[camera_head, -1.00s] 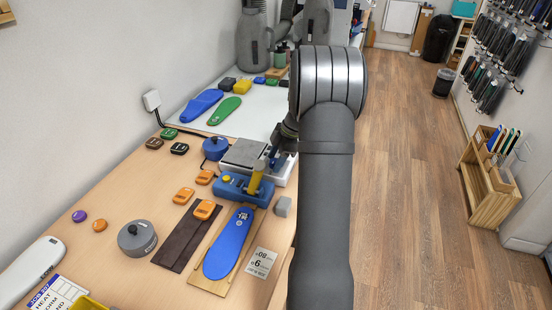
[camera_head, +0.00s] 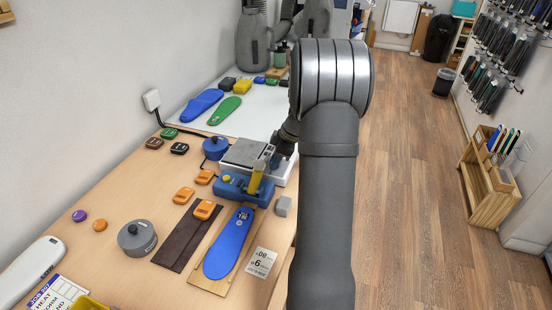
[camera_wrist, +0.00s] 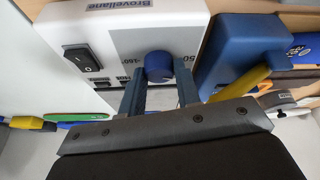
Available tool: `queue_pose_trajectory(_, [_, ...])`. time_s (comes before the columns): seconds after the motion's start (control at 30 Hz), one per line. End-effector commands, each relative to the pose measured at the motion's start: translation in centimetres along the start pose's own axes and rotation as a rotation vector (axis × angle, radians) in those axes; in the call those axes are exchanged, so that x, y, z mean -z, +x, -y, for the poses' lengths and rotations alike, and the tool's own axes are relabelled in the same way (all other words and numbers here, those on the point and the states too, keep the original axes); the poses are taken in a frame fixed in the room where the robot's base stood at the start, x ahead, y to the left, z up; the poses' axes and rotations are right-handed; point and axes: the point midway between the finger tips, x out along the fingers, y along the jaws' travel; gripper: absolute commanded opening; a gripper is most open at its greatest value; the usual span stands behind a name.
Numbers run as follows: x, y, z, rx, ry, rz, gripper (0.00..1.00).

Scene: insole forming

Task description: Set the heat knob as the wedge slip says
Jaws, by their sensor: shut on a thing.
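The heat knob (camera_wrist: 159,66) is round and dark blue on the white front of the heater (camera_wrist: 117,27) in the wrist view. My gripper (camera_wrist: 160,84) is shut on the knob, with a blue finger on each side of it. Numbers are printed beside the knob, but its exact setting cannot be read. In the head view my arm hides the knob, and the heater's white edge (camera_head: 280,176) shows beside the wrist. A white slip (camera_head: 261,262) with printed figures, among them a 6, lies right of the blue insole (camera_head: 229,244); its small text is unreadable.
A blue clamp-like block (camera_head: 240,189) with a yellow lever (camera_head: 256,178) stands close to the heater; the block (camera_wrist: 243,45) is just right of my fingers in the wrist view. A grey block (camera_head: 283,206) sits near the table edge. Orange pieces (camera_head: 183,195) lie left.

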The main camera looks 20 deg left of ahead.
Motion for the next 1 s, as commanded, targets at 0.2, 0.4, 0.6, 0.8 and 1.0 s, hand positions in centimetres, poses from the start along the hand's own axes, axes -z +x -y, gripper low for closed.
queue_pose_trajectory(0.2, [0.09,-0.03,0.18,-0.080,0.188,0.011,0.07])
queue_pose_trajectory(0.4, [0.13,0.00,0.27,-0.148,0.353,0.020,0.07])
queue_pose_trajectory(0.6, [0.20,0.01,0.33,-0.202,0.485,0.027,0.07])
queue_pose_trajectory(0.8, [0.22,0.03,0.32,-0.240,0.575,0.032,0.07])
queue_pose_trajectory(1.0, [0.20,0.05,0.36,-0.259,0.622,0.035,0.07])
